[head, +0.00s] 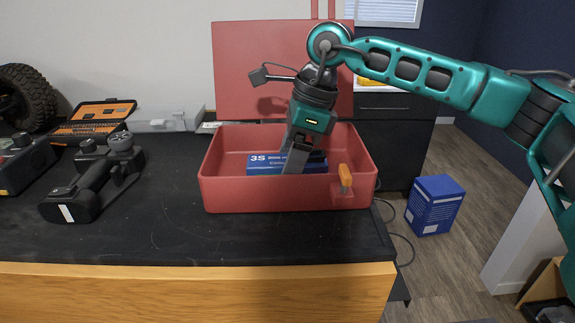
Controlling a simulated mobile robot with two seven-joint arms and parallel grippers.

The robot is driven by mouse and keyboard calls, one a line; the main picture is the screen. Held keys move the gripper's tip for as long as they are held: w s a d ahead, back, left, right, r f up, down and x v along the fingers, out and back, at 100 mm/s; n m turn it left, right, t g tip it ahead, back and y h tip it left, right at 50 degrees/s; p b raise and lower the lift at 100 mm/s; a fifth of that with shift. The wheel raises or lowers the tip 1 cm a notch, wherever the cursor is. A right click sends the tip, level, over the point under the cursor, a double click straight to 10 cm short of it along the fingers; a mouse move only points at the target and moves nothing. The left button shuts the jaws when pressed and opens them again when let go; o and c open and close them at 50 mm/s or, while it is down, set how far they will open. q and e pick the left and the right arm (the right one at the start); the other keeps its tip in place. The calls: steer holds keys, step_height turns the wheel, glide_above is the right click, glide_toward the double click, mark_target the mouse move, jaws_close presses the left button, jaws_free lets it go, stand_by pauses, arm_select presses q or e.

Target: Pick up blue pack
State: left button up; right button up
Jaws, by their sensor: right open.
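The blue pack (263,164), with white "3S" lettering, lies inside the open red case (285,197) on the black workbench. My right gripper (293,166) points down into the case from above, with its fingers at the pack. The fingers cover part of the pack's middle and right side. The jaws are open; whether they touch the pack cannot be told. My left gripper is not in view.
The case's red lid (250,70) stands upright behind it, and an orange latch (345,178) sits at its front right. A black hand-held controller (92,178) and an orange tool kit (95,118) lie to the left. A blue box (434,205) stands on the floor.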

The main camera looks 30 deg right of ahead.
steer(key=shift+a+f, duration=0.1)
steer(key=shift+f, duration=0.2)
steer(key=shift+c, duration=0.3)
steer(key=shift+w, duration=0.1)
steer(key=c, duration=1.2)
steer(key=shift+r, duration=0.2)
steer(key=shift+c, duration=0.2)
